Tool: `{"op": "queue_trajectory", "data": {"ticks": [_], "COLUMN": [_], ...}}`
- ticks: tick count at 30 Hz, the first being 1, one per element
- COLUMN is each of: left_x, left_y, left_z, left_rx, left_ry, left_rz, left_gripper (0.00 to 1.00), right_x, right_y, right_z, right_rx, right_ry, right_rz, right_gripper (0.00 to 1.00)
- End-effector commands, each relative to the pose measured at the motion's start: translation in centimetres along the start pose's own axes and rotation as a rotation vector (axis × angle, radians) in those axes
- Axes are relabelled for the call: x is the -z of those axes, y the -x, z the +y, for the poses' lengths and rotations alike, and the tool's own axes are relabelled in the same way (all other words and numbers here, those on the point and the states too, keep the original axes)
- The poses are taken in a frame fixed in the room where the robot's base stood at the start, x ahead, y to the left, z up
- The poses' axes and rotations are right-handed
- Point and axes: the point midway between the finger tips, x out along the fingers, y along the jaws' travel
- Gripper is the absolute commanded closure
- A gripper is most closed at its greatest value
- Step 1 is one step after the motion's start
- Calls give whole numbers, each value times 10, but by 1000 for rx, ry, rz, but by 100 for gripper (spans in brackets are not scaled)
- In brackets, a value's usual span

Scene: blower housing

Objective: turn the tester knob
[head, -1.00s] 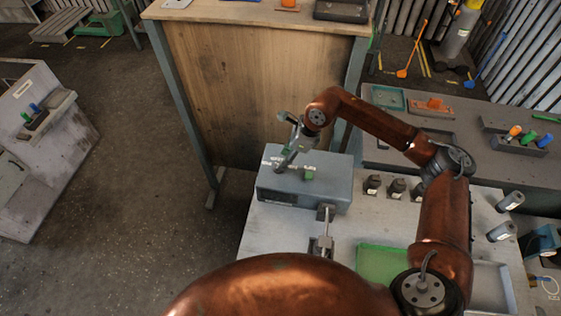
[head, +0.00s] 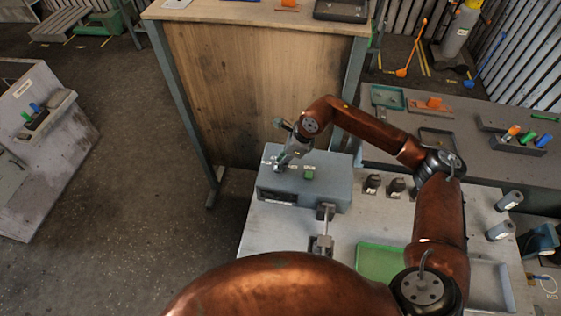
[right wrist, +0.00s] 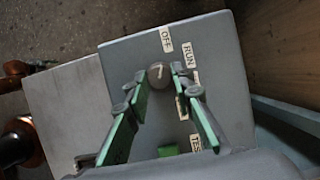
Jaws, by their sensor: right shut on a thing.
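The tester is a blue-grey box (head: 325,188) on the near bench, with a green button (head: 309,173) on its top. In the right wrist view its top face (right wrist: 135,60) carries OFF, RUN and partly hidden TEST labels. The round grey knob (right wrist: 158,75) has a pale pointer line and sits between my right fingertips, near the OFF label. My right gripper (head: 282,164) reaches down onto the box top and is shut on the knob; it also shows in the right wrist view (right wrist: 160,88). In the head view the gripper hides the knob. My left gripper is not in view.
A tall wooden panel (head: 255,85) rises behind the box. Open floor lies to the left.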

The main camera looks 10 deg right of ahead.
Motion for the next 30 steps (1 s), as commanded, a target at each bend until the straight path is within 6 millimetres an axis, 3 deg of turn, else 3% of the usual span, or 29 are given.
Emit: {"op": "queue_trajectory", "data": {"ticks": [5,16,30], "left_x": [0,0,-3], "left_y": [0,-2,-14], "left_z": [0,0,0], "left_rx": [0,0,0], "left_ry": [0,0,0], "left_rz": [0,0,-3], "left_gripper": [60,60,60], "right_x": [0,0,-1], "right_y": [0,0,-1], "right_z": [0,0,3], "right_rx": [1,21,160], "right_ry": [0,-44,-376], "right_rz": [0,0,-2], "right_gripper": [100,100,100]}}
